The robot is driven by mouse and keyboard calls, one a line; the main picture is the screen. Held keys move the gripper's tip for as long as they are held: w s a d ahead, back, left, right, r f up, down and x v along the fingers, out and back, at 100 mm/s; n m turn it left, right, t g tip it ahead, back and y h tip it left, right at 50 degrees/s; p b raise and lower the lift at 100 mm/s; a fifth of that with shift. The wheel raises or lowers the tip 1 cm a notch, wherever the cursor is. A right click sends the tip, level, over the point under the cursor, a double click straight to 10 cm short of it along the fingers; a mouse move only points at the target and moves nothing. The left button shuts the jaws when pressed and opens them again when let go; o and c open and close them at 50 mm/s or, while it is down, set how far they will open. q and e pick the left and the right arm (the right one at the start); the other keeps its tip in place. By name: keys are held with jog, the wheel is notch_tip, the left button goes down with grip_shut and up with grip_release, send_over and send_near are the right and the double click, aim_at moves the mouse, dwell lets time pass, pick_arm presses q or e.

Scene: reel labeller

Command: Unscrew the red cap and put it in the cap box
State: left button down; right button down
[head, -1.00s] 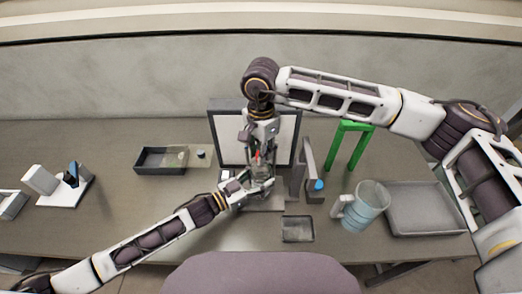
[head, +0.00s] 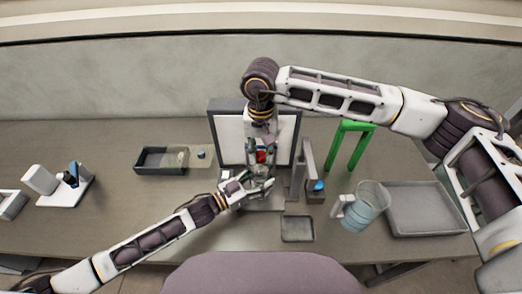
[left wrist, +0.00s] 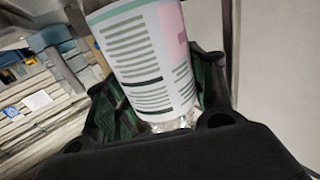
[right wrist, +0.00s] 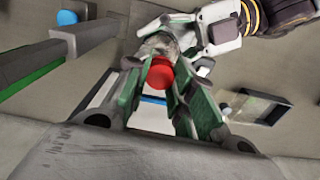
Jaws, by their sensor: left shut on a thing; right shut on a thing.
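The red cap (head: 261,156) sits on a clear bottle (right wrist: 157,46) in front of the white-faced panel. The cap also shows in the right wrist view (right wrist: 160,73). My right gripper (head: 262,160) reaches down from above and is shut on the cap, one finger on each side. My left gripper (head: 260,189) comes in low from the left and is shut around the bottle. In the left wrist view the bottle's printed white label (left wrist: 150,60) stands between the fingers. A dark open box (head: 160,160) stands left of the panel. Whether the cap has loosened I cannot tell.
The white-faced panel (head: 228,139) stands close behind the grippers. A grey post (head: 308,165) and a green frame (head: 331,150) stand to the right. A jug (head: 368,208), a grey tray (head: 425,210) and a small dark tray (head: 297,239) are near the front.

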aim_at(261, 154)
jog(key=n, duration=0.5)
jog(key=shift+r, duration=1.15)
dwell(1.3)
jog(key=shift+r, duration=2)
pick_arm(q)
jog(key=shift+c, duration=2.2)
grip_release()
jog(key=shift+a, duration=0.1)
